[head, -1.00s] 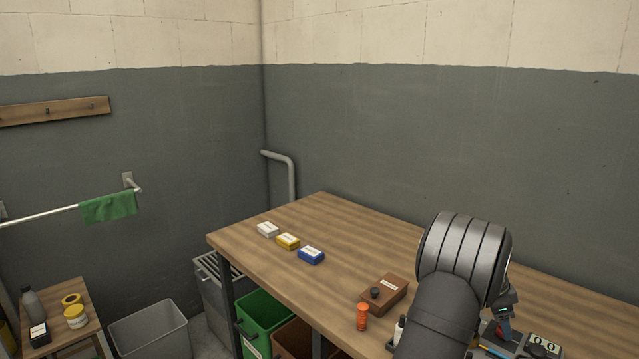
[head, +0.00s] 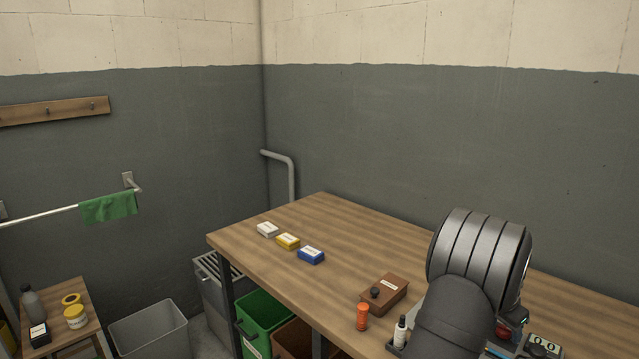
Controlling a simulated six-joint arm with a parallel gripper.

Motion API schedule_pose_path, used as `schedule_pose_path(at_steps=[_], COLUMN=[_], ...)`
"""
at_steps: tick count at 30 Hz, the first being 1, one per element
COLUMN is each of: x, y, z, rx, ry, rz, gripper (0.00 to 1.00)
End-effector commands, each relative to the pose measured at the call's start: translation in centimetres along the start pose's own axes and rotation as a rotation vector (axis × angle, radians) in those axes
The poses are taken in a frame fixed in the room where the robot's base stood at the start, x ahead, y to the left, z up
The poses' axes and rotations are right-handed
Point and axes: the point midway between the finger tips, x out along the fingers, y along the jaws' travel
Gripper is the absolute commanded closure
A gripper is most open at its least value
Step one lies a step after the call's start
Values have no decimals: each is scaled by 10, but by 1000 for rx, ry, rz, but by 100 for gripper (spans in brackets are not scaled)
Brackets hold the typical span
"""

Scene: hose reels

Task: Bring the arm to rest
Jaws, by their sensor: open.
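My arm (head: 478,270) rises from the bottom edge at the right, with its thick grey ribbed joint over the wooden workbench (head: 390,240). Only a small dark part of my gripper (head: 517,323) shows at the right of the arm, low over the bench. The gripper is open. Its fingertips are hidden behind the arm, and I see nothing held.
A brown box (head: 384,294), an orange cylinder (head: 362,317) and a white bottle (head: 401,332) stand just left of my arm. A counter (head: 544,344) lies at its right. White, yellow and blue packs (head: 311,255) lie farther left. The back middle of the bench is clear.

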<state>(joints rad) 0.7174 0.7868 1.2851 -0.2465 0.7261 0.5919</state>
Motion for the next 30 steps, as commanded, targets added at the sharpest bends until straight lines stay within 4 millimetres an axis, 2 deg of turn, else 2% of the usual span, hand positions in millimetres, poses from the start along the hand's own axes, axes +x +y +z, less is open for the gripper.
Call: schedule_pose_path(at_steps=[30], x=[0], y=[4], z=[-1], rx=[-481], ry=[0], rz=[-200], gripper=[44])
